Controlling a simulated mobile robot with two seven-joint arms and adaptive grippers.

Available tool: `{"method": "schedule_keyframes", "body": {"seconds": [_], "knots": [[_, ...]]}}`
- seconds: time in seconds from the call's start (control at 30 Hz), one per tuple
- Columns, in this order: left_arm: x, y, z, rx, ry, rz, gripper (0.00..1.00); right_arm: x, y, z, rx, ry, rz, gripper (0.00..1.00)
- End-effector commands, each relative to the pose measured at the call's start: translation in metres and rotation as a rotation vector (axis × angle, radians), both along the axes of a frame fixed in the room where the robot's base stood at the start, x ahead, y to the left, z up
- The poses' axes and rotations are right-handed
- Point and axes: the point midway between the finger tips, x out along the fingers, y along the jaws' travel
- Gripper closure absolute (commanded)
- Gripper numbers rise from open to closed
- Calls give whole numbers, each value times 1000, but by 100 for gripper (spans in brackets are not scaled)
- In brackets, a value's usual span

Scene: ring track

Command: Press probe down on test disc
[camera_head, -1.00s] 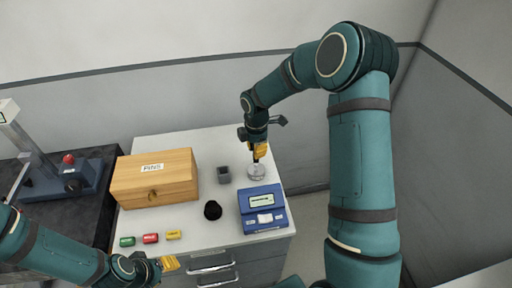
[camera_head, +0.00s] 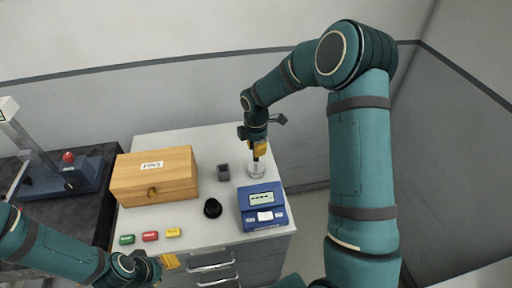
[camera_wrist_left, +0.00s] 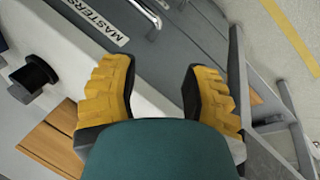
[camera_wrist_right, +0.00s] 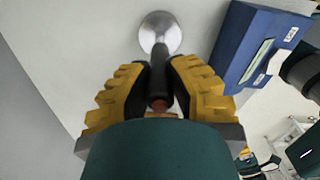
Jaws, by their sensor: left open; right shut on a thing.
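The test disc (camera_head: 256,171) is a pale, shiny round piece on the right side of the white cabinet top. In the right wrist view the disc (camera_wrist_right: 160,32) lies just beyond the fingertips. My right gripper (camera_head: 259,150) points down over it, shut on the dark probe (camera_wrist_right: 158,78). The probe's tip ends over the disc; I cannot tell whether it presses on it. My left gripper (camera_head: 168,262) is open and empty near the cabinet's front edge; its two yellow fingers show apart in the left wrist view (camera_wrist_left: 158,88).
A blue meter (camera_head: 262,222) with a display stands in front of the disc. A small grey holder (camera_head: 223,172), a black knob-like piece (camera_head: 212,208), a wooden PINS box (camera_head: 155,177) and green, red and yellow blocks (camera_head: 150,236) occupy the top. A dark bench (camera_head: 60,215) stands left.

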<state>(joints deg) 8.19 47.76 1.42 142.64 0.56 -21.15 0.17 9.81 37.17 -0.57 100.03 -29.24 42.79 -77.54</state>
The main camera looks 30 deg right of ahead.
Motion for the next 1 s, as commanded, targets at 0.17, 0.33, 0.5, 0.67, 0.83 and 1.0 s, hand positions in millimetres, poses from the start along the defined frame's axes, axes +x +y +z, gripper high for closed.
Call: {"method": "schedule_keyframes", "body": {"seconds": [0.17, 0.33, 0.5, 0.67, 0.83, 1.0], "knots": [[0, 0, -2, 0, 0, 0, 53, 0, 0, -2, 0, 0, 0, 100], [0, 0, -3, 0, 0, 0, 53, 0, 0, -4, 0, 0, 0, 100], [0, 0, -4, 0, 0, 0, 53, 0, 0, -6, 0, 0, 0, 100], [0, 0, -5, 0, 0, 0, 53, 0, 0, -8, 0, 0, 0, 100], [0, 0, -5, 0, 0, 0, 53, 0, 0, -7, 0, 0, 0, 100], [0, 0, -5, 0, 0, 0, 53, 0, 0, -8, 0, 0, 0, 100]]}}
